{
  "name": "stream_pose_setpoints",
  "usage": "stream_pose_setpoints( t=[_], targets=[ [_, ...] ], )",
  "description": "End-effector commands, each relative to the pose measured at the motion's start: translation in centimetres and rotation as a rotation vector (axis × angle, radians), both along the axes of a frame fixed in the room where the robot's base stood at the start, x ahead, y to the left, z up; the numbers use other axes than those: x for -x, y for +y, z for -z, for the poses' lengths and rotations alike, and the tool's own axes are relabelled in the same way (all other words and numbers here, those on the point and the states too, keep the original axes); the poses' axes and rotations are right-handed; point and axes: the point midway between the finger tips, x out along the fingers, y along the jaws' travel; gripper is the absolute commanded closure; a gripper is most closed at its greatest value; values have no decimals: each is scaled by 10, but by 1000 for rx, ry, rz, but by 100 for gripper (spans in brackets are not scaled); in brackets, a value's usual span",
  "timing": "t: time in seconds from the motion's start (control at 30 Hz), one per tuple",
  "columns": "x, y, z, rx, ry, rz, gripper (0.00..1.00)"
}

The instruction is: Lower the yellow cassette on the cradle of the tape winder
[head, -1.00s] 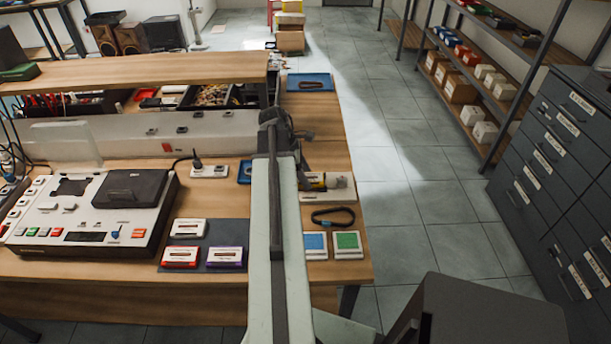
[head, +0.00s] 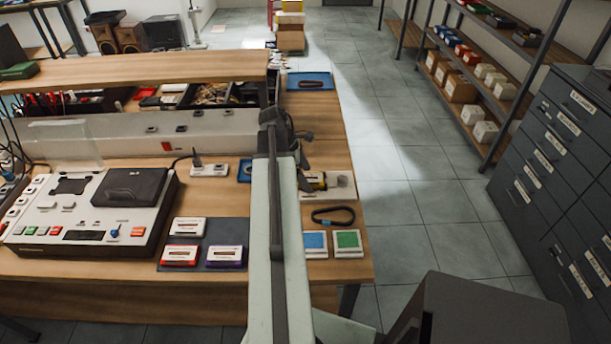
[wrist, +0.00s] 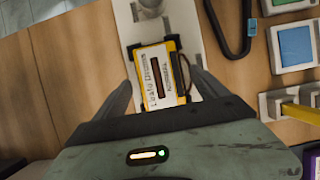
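The yellow cassette (wrist: 160,75), with a white label and a dark window, lies between the two fingers of my gripper (wrist: 160,80) in the wrist view. In the head view the cassette (head: 317,182) shows as a small yellow patch at the left part of the winder (head: 343,189). My arm hides part of this spot and my gripper (head: 304,180) is partly seen.
A dark loop strap (head: 333,216) and blue (head: 315,242) and green (head: 347,242) square pads lie in front of the winder. Red and purple cassettes lie on a dark mat (head: 203,233) left of my arm. A yellow piece in a pale holder (wrist: 302,117) is at the wrist view's right.

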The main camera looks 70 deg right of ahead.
Motion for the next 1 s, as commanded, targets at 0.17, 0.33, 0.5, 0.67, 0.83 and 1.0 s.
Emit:
stream_pose_setpoints(
  t=[0.17, 0.33, 0.5, 0.67, 0.83, 1.0],
  targets=[
    [0, 0, -2, 0, 0, 0, 17],
    [-5, 2, -19, 0, 0, -1, 17],
    [-15, 6, -50, 0, 0, -1, 17],
    [-25, 10, -73, 0, 0, -1, 17],
    [-27, 11, -73, 0, 0, 0, 17],
    [-27, 11, -80, 0, 0, 0, 17]
  ],
)
